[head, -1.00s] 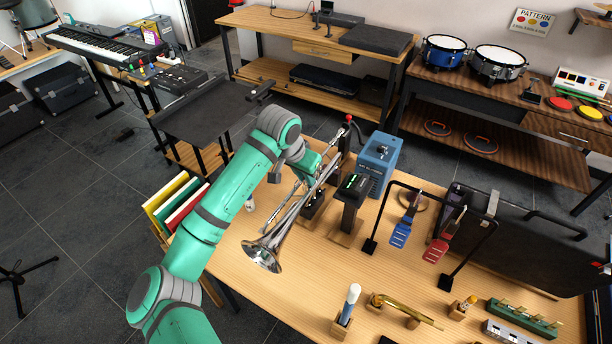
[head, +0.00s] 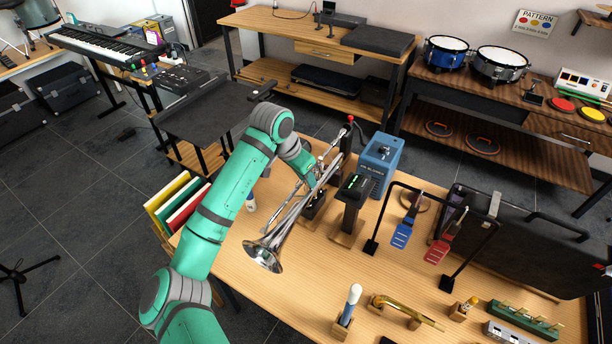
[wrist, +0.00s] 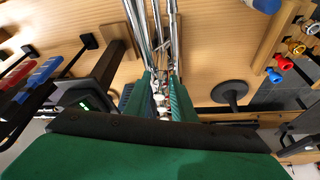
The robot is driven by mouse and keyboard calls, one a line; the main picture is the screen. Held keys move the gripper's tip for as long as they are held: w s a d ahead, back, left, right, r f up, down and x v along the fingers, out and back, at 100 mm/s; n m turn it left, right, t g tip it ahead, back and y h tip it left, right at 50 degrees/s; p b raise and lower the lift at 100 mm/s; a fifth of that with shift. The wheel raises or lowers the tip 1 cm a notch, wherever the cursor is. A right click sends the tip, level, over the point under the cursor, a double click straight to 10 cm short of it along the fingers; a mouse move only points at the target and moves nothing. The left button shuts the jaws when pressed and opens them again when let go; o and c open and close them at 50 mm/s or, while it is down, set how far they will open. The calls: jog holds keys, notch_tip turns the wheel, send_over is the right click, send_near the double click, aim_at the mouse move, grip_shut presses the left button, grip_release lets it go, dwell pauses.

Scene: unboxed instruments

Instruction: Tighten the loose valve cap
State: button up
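A silver trumpet (head: 262,256) is held on a stand on the wooden table, its bell toward the front in the head view. Its tubes (wrist: 168,28) run down between my gripper's fingers in the wrist view. My gripper (wrist: 162,84) is at the trumpet's valves, one green finger on each side. The fingers are apart, with silver valve parts (wrist: 160,100) between them. I cannot tell whether they press on these parts. Which valve cap is loose does not show. In the head view my arm partly hides the valve area.
A black device with green lights (head: 352,190) stands close right of the trumpet, with a blue box (head: 380,160) behind it. A black rack (head: 435,196) holds blue and red straps. Books (head: 178,203) stand at the left edge. Table space right of the bell is clear.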

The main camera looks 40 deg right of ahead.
jog(key=shift+o, duration=0.9)
jog(key=shift+r, duration=0.1)
jog(key=shift+r, duration=0.15)
jog(key=v, duration=1)
jog(key=shift+a+r, duration=0.15)
jog(key=shift+a, duration=0.05)
